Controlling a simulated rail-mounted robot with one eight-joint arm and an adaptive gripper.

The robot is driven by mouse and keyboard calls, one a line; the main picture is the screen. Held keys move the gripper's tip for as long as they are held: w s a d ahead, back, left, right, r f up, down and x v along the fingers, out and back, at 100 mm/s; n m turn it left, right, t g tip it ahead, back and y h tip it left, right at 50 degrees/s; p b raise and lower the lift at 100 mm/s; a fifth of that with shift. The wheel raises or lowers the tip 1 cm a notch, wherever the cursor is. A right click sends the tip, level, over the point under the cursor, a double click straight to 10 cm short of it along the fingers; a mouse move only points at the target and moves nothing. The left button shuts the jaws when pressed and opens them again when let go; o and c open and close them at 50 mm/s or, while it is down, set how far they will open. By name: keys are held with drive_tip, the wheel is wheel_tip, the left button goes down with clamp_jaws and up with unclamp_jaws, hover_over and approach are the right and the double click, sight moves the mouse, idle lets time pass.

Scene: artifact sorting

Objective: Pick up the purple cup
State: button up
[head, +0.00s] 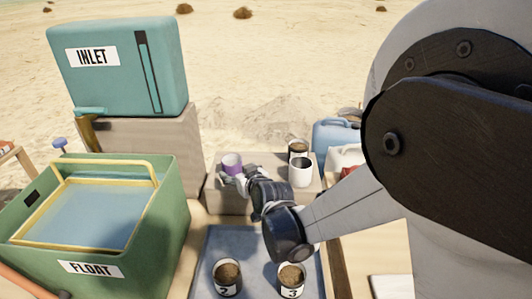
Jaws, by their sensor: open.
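The purple cup (232,163) stands upright on a pale block-like stand in the middle of the head view. My gripper (228,180) is open at the near side of the cup, and its fingers overlap the cup's lower part in the picture. I cannot tell whether the fingers touch the cup or stand around it. My wrist comes in from the lower right and hides part of the stand.
Two white cups (301,173) (298,147) stand to the right on the same stand. Numbered cups (227,279) (291,279) sit on a blue tray (215,245) in front. A green FLOAT bin (165,215) and a teal INLET box (120,90) are left. Blue and white jugs (335,136) are right.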

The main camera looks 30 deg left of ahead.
sight(233, 169)
drive_tip(key=x, duration=0.2)
drive_tip(key=b+x, duration=0.1)
drive_tip(key=x, duration=0.2)
drive_tip(key=shift+s+a, duration=0.2)
drive_tip(key=shift+a, duration=0.05)
drive_tip(key=c, duration=1.2)
